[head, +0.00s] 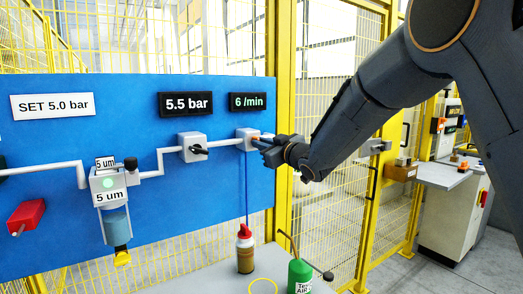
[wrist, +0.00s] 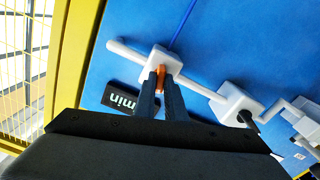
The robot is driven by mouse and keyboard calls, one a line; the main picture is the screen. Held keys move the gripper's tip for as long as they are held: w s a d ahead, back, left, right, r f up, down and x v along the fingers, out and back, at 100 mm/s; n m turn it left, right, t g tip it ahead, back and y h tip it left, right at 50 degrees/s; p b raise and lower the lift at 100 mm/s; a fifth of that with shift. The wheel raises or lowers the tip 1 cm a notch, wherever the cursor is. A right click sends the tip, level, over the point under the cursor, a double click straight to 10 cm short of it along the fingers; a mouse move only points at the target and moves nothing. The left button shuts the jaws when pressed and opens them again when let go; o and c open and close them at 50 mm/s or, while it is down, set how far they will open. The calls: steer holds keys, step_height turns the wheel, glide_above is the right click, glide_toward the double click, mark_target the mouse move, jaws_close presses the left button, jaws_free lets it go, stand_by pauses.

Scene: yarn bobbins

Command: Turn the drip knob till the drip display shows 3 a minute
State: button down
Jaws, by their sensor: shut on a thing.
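The drip display (head: 249,102) on the blue panel reads 6/min. It also shows upside down and partly hidden in the wrist view (wrist: 121,99). Below the display, the drip knob's white block (head: 243,137) sits on the white pipe. The drip knob (wrist: 168,78) is orange in the wrist view, between my fingers. My gripper (wrist: 161,82) is shut on the knob. In the head view my gripper (head: 262,143) reaches the block from the right, and its fingers hide most of the knob.
A second display (head: 186,104) reads 5.5 bar. A white valve block with a black handle (head: 194,147) sits left of the knob. A brown bottle (head: 245,252) and a green bottle (head: 299,275) stand below. A yellow fence post (head: 284,120) stands right of the panel.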

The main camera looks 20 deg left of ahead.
steer(key=n+b, duration=0.7)
steer(key=b, duration=0.1)
steer(key=n+b, duration=0.8)
steer(key=b, duration=0.1)
steer(key=n+b, duration=0.8)
steer(key=b, duration=0.1)
steer(key=shift+f, duration=0.25)
steer(key=shift+b, duration=0.3)
steer(key=c, duration=1.8)
jaws_free()
steer(key=shift+v, duration=3.9)
